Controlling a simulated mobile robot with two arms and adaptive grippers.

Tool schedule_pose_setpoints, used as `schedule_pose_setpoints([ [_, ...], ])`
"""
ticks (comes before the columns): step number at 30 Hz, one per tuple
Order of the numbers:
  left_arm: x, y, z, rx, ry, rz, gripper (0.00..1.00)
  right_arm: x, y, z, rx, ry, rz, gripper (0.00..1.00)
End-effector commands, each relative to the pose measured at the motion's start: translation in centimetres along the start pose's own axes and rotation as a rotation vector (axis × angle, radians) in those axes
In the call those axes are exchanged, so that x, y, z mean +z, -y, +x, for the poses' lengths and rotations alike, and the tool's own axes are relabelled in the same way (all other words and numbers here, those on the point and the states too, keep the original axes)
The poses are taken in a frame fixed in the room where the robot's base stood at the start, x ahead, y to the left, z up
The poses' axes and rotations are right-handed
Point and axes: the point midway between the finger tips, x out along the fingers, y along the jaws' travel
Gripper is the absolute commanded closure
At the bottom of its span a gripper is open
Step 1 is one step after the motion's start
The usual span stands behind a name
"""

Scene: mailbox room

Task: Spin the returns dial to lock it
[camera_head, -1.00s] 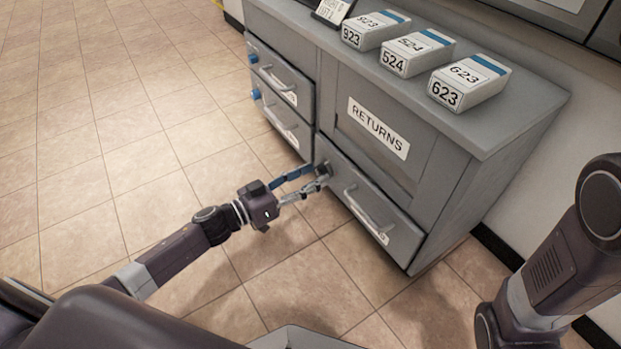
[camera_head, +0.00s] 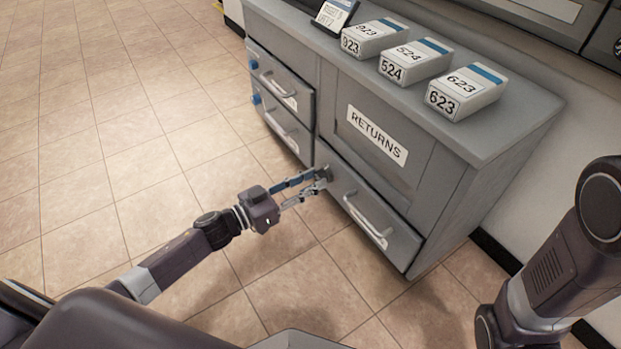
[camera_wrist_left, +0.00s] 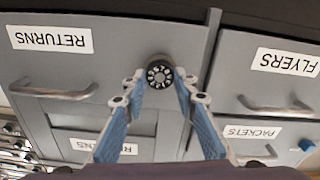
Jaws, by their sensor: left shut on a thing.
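The returns dial (camera_wrist_left: 159,75) is a round dark knob with a pale marked face in the left wrist view. It sits on the grey front at the upper corner of the lower RETURNS drawer (camera_head: 352,210), and also shows in the head view (camera_head: 326,171). My left gripper (camera_head: 322,180) is at the dial, with its two blue-and-grey fingers on either side of it. In the left wrist view the gripper (camera_wrist_left: 158,82) is shut on the dial. The dial's markings are too small to read. My right arm shows at the right edge; its gripper is out of frame.
The RETURNS drawer's bar handle (camera_head: 368,220) is beside the dial. FLYERS (camera_wrist_left: 288,62) and PACKETS (camera_wrist_left: 253,132) labels show in the left wrist view. Boxes 923 (camera_head: 372,38), 524 (camera_head: 412,62) and 623 (camera_head: 465,92) stand on the cabinet top. Tiled floor is clear at left.

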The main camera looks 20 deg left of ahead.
Motion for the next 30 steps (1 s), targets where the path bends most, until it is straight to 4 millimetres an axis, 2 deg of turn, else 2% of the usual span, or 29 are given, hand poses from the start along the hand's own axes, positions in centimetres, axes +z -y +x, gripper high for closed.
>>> schedule_pose_setpoints([
  [3, -0.3, -0.1, 0.0, -0.001, 0.001, 0.088, 0.97, 0.4, -0.2, 1.1, 0.0, 0.0, 0.0, 1.0],
  [12, -0.2, -0.1, 0.0, -0.001, 0.002, 0.369, 0.97, 1.1, -0.6, 2.9, 0.0, 0.001, -0.001, 1.0],
  [30, 0.0, -0.1, 0.0, 0.0, 0.001, 0.94, 0.97, 1.7, -1.0, 4.6, 0.0, 0.001, -0.001, 1.0],
])
